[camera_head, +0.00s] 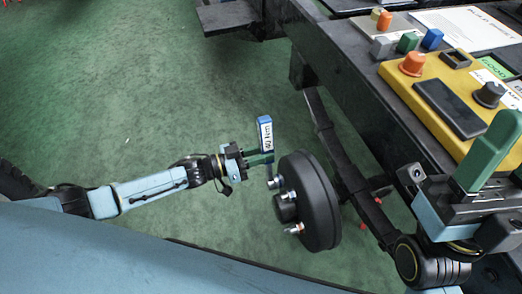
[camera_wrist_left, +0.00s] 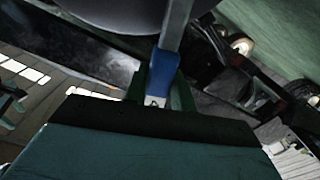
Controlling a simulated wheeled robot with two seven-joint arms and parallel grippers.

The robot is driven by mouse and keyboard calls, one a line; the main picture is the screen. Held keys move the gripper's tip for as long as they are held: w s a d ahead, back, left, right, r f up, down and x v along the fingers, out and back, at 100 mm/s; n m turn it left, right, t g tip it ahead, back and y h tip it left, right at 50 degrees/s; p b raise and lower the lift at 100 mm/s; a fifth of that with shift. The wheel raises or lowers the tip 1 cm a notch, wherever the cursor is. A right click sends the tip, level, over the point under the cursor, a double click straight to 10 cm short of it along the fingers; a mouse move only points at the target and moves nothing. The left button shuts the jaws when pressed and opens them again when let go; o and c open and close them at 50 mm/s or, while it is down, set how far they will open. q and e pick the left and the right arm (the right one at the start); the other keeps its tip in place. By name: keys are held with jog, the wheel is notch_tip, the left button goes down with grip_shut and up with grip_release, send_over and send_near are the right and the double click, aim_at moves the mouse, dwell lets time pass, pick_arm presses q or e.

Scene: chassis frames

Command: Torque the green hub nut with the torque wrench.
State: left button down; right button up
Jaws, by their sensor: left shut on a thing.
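The torque wrench (camera_head: 265,133) has a blue grip with a white label that seems to read 80 Nm. My left gripper (camera_head: 262,158) is shut on it, just left of the black hub drum (camera_head: 322,205). In the left wrist view its blue grip (camera_wrist_left: 164,70) sits between the green fingers, and its grey shaft (camera_wrist_left: 178,25) runs up past the dark drum (camera_wrist_left: 120,12). The drum's face has silver studs or nuts (camera_head: 293,228); I cannot pick out a green one. Whether the wrench touches any is unclear. My right gripper (camera_head: 497,150), with green fingers, is at the right edge, partly cut off.
A dark chassis rail (camera_head: 350,75) runs behind the drum, with an axle beam (camera_head: 325,125) below. A yellow control box (camera_head: 450,95) with knobs stands on top. Coloured blocks (camera_head: 408,42) lie on a grey tray beyond. The green floor (camera_head: 130,90) at left is clear.

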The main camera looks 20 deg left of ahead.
pick_arm(q)
jog(key=shift+d+r, duration=0.1)
jog(key=shift+r, duration=0.05)
jog(key=shift+s+d+r+m+p, duration=0.1)
jog(key=shift+s+d+m+p, duration=0.3)
jog(key=shift+s+m, duration=0.15)
jog(key=shift+w+a, duration=0.1)
jog(key=shift+a, duration=0.05)
jog(key=shift+w+a+f+n+b, duration=0.2)
jog(key=shift+w+a+n+b, duration=0.1)
jog(key=shift+w+n, duration=0.25)
jog(key=shift+w+a+f+n+b, duration=0.15)
jog(key=shift+w+a+n+b, duration=0.15)
jog(key=shift+w+n, duration=0.15)
jog(key=shift+s+a, duration=0.15)
jog(key=shift+p+v, duration=0.4)
jog(key=shift+v, duration=0.95)
